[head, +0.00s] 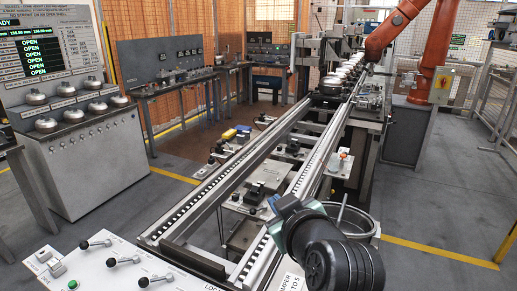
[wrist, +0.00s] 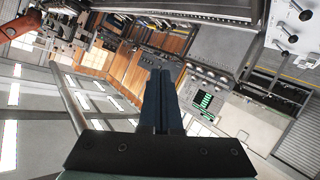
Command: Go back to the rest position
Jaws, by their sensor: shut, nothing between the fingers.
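My gripper (wrist: 161,74) shows in the wrist view, with its two dark fingers together and nothing between them. The fingers point up the picture, away from the camera, and touch nothing that I can see. In the head view my dark arm reaches in at the lower right, above the near end of the conveyor rails (head: 312,165). The fingers cannot be made out clearly there.
A round metal bin (head: 362,222) stands right beside my arm. A lever panel (head: 105,262) is at the front left. A grey test bench (head: 85,150) with domed shells stands left. An orange robot arm (head: 432,50) stands at the back right. Floor is clear at right.

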